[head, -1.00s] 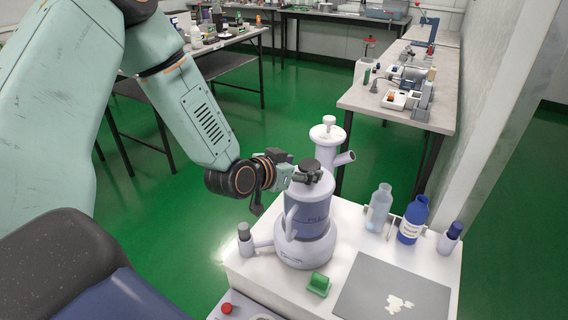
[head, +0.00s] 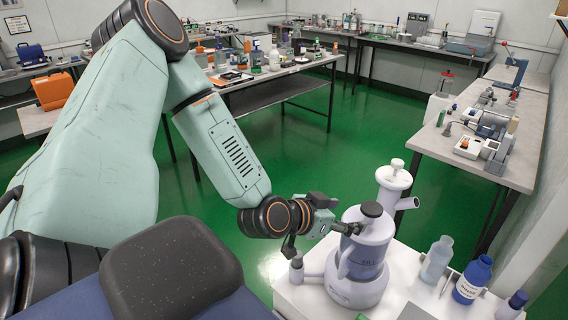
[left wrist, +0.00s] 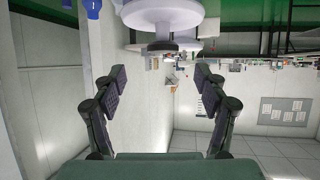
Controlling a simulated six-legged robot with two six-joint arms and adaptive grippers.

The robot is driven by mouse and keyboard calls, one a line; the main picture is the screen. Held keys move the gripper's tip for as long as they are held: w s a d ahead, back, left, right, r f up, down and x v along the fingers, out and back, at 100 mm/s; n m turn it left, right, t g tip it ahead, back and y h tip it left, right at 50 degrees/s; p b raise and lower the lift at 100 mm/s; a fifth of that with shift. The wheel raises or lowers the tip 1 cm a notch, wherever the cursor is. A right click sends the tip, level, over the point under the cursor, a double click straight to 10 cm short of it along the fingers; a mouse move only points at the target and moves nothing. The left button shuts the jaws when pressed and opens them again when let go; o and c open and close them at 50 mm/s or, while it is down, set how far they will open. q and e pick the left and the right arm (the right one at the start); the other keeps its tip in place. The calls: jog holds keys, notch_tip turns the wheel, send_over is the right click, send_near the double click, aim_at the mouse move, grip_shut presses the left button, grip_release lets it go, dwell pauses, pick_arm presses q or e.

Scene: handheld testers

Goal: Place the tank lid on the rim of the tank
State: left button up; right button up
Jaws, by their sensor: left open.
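The tank (head: 366,262) is a pale lavender vessel with a bluish see-through band and a side handle, upright on the white bench. The tank lid (head: 376,230) is a pale cap with a black knob (head: 372,209), and it sits on top of the tank, looking level. Any small gap at the rim cannot be made out. My left gripper (head: 352,228) is open and empty, just left of the knob. In the left wrist view the open fingers (left wrist: 160,75) point toward the knob (left wrist: 162,46) and pale lid (left wrist: 160,12), with the knob just beyond the fingertips. My right gripper is not in view.
A white-capped vessel with a spout (head: 393,185) stands close behind the tank. A clear bottle (head: 437,260) and a blue bottle (head: 472,280) stand to the right. A grey-capped small bottle (head: 297,270) is at left. Open floor lies left of the bench.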

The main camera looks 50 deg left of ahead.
pick_arm(q)
jog(key=s+d+f+g, duration=0.3)
jog(key=s+f, duration=0.3)
jog(key=s+d+f+g, duration=0.3)
jog(key=s+f, duration=0.3)
jog(key=f, duration=0.1)
jog(key=s+f+n+g+y, duration=0.1)
jog(key=s+f+g, duration=0.2)
jog(key=s, duration=0.6)
jog(key=s+d+f+n+g+y, duration=0.1)
jog(key=s+f+g, duration=0.2)
jog(key=s, duration=0.6)
jog(key=shift+d+f, duration=0.15)
jog(key=shift+f, duration=0.15)
jog(key=shift+s, duration=0.15)
